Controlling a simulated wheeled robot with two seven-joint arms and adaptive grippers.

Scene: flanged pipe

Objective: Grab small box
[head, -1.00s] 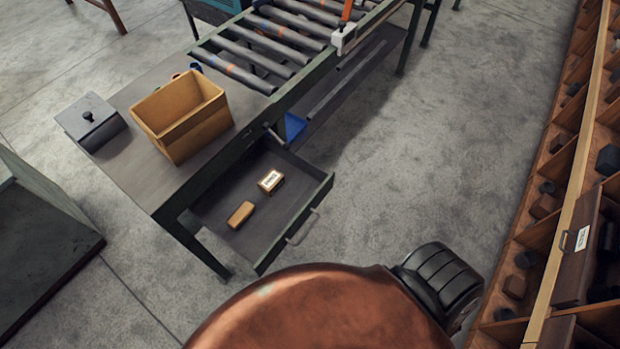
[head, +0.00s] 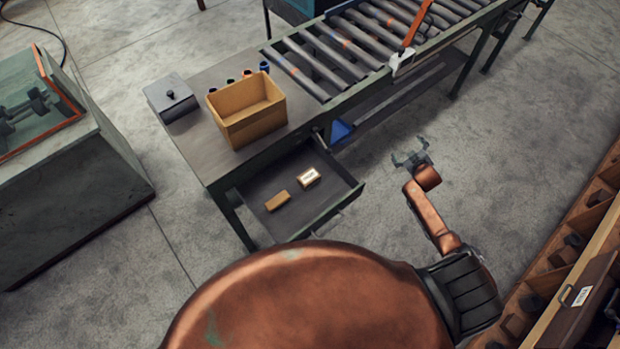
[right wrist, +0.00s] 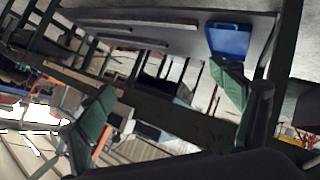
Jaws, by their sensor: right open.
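Two small boxes lie in the open drawer (head: 282,224) under the workbench. One is a white-labelled box (head: 308,178); the other is a plain brown box (head: 278,201) to its left and nearer me. Which one the task means, I cannot tell. My right gripper (head: 409,160) is open and empty, to the right of the drawer and apart from both boxes. Its green-padded fingers (right wrist: 165,110) are spread in the right wrist view, with nothing between them and no small box visible there. My left gripper is not in view.
A large open carton (head: 250,118) and a lidded grey box (head: 171,98) stand on the workbench (head: 193,138). A roller conveyor (head: 345,45) adjoins it. A blue object (head: 341,131) is under the conveyor. A shelf rack (head: 570,262) stands at right. Floor between is clear.

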